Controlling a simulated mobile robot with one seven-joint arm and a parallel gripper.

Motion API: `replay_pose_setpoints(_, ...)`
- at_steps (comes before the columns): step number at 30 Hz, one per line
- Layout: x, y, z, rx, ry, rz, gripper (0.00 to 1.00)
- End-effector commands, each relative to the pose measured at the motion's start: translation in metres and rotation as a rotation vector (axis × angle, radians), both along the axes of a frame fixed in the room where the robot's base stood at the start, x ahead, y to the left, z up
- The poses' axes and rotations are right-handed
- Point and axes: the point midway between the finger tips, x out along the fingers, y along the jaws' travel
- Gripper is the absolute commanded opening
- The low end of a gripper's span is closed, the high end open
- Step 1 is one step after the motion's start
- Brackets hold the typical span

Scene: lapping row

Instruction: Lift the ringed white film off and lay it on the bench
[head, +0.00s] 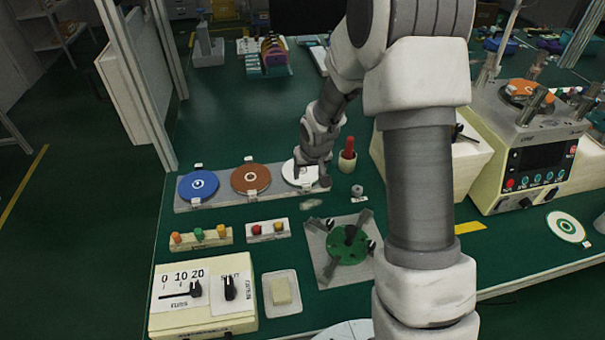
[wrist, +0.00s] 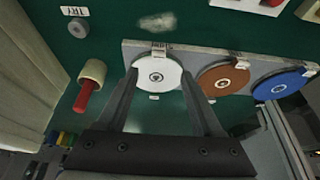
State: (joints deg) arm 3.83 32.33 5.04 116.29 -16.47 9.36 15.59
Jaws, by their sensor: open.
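A white film disc (wrist: 157,88) with a small dark ring mark at its centre lies on the grey plate (wrist: 215,54), at its end nearest the red-handled tool. In the head view the white disc (head: 292,174) is partly hidden by my gripper (head: 310,178). In the wrist view my gripper (wrist: 159,76) is open, with one finger over each side of the white disc and nothing held. I cannot tell whether the fingertips touch it. The green bench (head: 235,220) lies around the plate.
A brown disc (head: 251,178) and a blue disc (head: 198,185) share the plate. A red-handled tool (head: 348,148) stands in a cup to the right. Button boxes (head: 268,230) stand in front. A white disc with a green ring (head: 566,227) lies far right. Bare bench shows left of the plate.

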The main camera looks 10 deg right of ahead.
Motion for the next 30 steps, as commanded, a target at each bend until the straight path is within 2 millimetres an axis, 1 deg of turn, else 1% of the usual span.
replay_pose_setpoints(1, 0.003, 0.0, -0.009, 0.0, 0.002, 0.001, 0.68)
replay_pose_setpoints(3, 0.006, 0.0, -0.017, 0.0, 0.001, -0.001, 0.68)
replay_pose_setpoints(6, 0.009, 0.0, -0.024, 0.0, 0.001, -0.001, 0.68)
replay_pose_setpoints(11, 0.012, 0.0, -0.03, 0.0, -0.001, 0.0, 0.68)
replay_pose_setpoints(18, 0.02, -0.003, -0.061, -0.001, 0.002, -0.001, 0.68)
replay_pose_setpoints(21, 0.025, -0.003, -0.071, 0.0, 0.002, 0.0, 0.68)
replay_pose_setpoints(25, 0.028, -0.002, -0.075, 0.0, -0.001, 0.0, 0.68)
replay_pose_setpoints(30, 0.028, -0.002, -0.076, 0.0, -0.001, 0.0, 0.68)
